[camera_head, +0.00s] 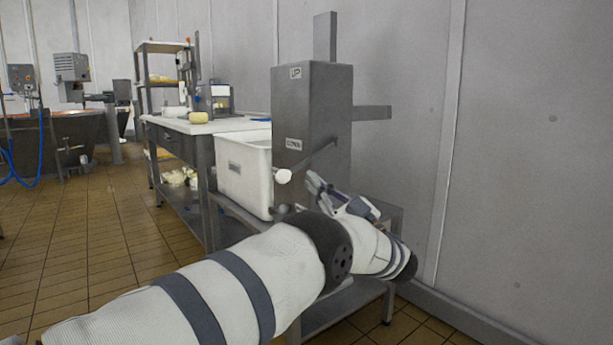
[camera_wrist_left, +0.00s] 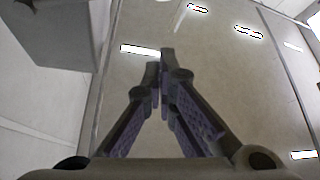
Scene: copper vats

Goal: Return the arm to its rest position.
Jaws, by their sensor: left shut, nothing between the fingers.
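My left arm (camera_head: 240,285) comes in from the lower left in the head view, in a white sleeve with dark bands. Its gripper (camera_head: 318,184) is beside the grey machine, close to the lever (camera_head: 318,157) with the white knob (camera_head: 283,176); I cannot tell from this view whether they touch. In the left wrist view the two fingers (camera_wrist_left: 160,75) meet at their tips, with nothing between them. Behind them are only wall and ceiling, with part of a grey box at the upper left. My right gripper is in neither view.
The grey machine (camera_head: 312,115) and a white bin (camera_head: 245,175) stand on a low metal stand (camera_head: 340,305) by the wall. A worktable (camera_head: 180,126) with cheese and shelves is behind. A copper vat (camera_head: 75,130) is far left. The tiled floor (camera_head: 90,240) at left is clear.

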